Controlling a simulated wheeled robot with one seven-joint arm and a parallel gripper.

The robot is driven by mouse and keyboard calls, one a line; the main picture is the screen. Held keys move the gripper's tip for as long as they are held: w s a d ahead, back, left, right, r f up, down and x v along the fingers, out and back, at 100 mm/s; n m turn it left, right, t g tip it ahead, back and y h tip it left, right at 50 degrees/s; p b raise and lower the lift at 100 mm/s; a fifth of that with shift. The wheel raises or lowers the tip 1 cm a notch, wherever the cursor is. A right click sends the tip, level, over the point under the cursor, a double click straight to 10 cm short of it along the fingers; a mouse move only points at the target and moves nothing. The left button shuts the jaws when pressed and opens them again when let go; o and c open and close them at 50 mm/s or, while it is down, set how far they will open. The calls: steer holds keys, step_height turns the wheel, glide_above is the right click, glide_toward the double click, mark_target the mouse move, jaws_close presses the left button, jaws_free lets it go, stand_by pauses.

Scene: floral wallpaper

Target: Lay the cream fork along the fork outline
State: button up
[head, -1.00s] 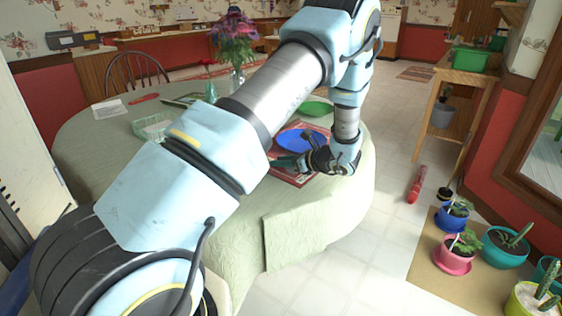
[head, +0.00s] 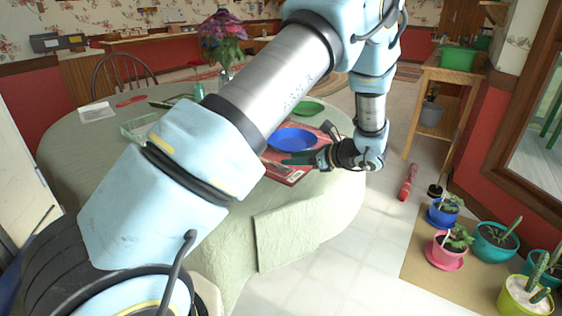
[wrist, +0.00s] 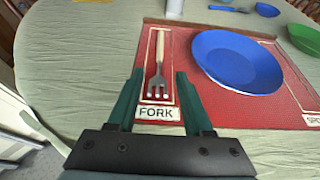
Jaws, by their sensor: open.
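A cream fork (wrist: 158,78) lies on the red placemat (wrist: 213,113) in the wrist view, inside the white-lined box (wrist: 175,100) labelled FORK. Its tines point toward my gripper and its tan handle points away. My gripper (wrist: 158,76) is open, with one green finger on each side of the tines and nothing visibly held. I cannot tell how high the fingers are above the mat. In the head view my gripper (head: 290,160) is low over the near edge of the mat. The fork cannot be made out there.
A blue plate (wrist: 237,61) sits on the mat, right of the fork. A green plate (wrist: 305,38) and a small blue bowl (wrist: 267,10) stand farther off. A clear container (head: 138,127) and a flower vase (head: 225,75) are on the table. Bare tablecloth lies left of the mat.

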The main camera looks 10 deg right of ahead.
steer(key=shift+v, duration=1.35)
steer(key=a+n+g, duration=0.1)
steer(key=a, duration=0.1)
steer(key=a+n+g, duration=0.1)
steer(key=a, duration=0.2)
steer(key=a+n+g, duration=0.1)
steer(key=a, duration=0.1)
steer(key=shift+s+a+r+n, duration=0.1)
steer(key=shift+a+r+n, duration=0.2)
steer(key=shift+a+r, duration=0.1)
steer(key=s+a+n+g, duration=0.1)
steer(key=a+n, duration=0.1)
steer(key=a, duration=0.1)
steer(key=s+a+n+g+h, duration=0.1)
steer(key=s+a+n+g, duration=0.1)
steer(key=a, duration=0.1)
steer(key=s+a+n+g, duration=0.1)
steer(key=a+n+g, duration=0.1)
steer(key=a, duration=0.2)
steer(key=shift+s+r+n+h, duration=0.15)
steer(key=shift+r+n+h, duration=0.15)
steer(key=shift+r+n, duration=0.1)
steer(key=s+a+r+n+h, duration=0.4)
steer(key=s+a+n+h, duration=0.3)
steer(key=n, duration=0.9)
steer(key=s+a, duration=0.2)
steer(key=a, duration=0.1)
steer(key=shift+s+a+g, duration=0.15)
steer(key=shift+s+g, duration=0.05)
steer(key=shift+g, duration=0.1)
